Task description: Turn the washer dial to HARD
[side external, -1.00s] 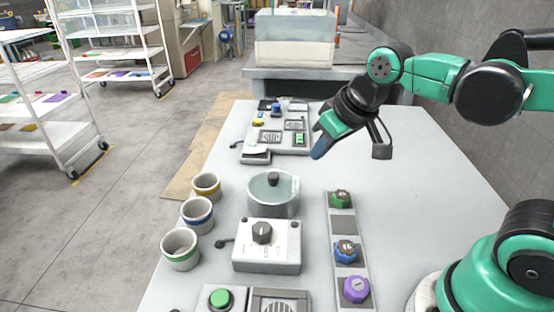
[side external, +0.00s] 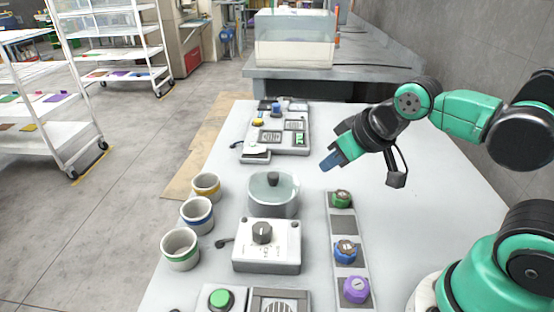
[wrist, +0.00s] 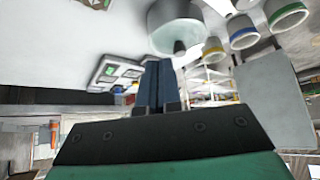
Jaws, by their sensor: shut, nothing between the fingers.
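A white box with a dark dial (side external: 262,232) stands on the table in front of a round vessel with a dark top knob (side external: 272,190). The markings around the dial are too small to read, so I cannot tell its setting. My gripper (side external: 328,164) has blue fingers and is shut and empty. It hangs above the table, behind and to the right of the vessel, apart from the dial. In the wrist view the shut fingers (wrist: 155,85) point toward the vessel (wrist: 172,22); the dial box does not show clearly there.
Three striped cups (side external: 197,214) stand left of the vessel. A strip with green, blue and purple brush heads (side external: 354,274) lies to the right. A control panel (side external: 280,128) is at the back, and a green button (side external: 220,299) is in front. The table's right side is mostly clear.

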